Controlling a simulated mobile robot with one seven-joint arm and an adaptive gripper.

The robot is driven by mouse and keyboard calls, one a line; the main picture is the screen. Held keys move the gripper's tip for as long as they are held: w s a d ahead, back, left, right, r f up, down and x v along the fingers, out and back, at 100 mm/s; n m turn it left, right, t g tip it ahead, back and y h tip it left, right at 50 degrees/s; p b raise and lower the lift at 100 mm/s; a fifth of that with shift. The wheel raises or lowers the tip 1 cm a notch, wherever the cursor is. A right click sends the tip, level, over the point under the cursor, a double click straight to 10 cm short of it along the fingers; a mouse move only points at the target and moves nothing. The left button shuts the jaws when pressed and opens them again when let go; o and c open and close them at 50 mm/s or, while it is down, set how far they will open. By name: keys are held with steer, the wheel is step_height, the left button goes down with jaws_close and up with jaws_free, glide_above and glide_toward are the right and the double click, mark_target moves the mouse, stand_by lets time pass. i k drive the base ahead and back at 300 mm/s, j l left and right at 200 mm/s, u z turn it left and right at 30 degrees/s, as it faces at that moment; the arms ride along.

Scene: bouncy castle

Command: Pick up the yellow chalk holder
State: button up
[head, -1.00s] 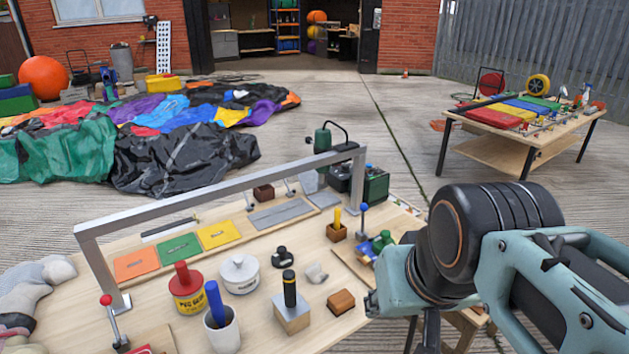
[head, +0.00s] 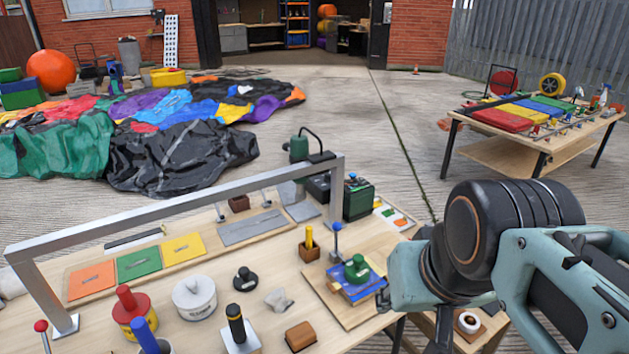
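A slim yellow stick (head: 309,236), which looks like the yellow chalk holder, stands upright in a small brown wooden block (head: 309,252) on the near workbench (head: 215,290). My arm comes in from the right. My gripper (head: 408,314) is at the lower right, by the right edge of the bench, to the right of the yellow stick and apart from it. Its fingers are mostly hidden behind its own teal body, so its opening does not show.
A metal frame (head: 180,203) spans the bench. A red pot (head: 132,312), white pot (head: 194,298), black-handled block (head: 238,330) and brown block (head: 300,336) stand in front. A green-knobbed tool (head: 356,268) lies between the stick and my gripper.

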mark_target(309, 231)
steer(key=i+l, duration=0.2)
steer(key=l, duration=0.15)
steer(key=i+l, duration=0.2)
steer(key=l, duration=0.2)
steer(key=i+l+u, duration=0.1)
steer(key=u, duration=0.95)
steer(key=j+u, duration=0.1)
steer(key=u, duration=0.25)
steer(key=l+u, duration=0.15)
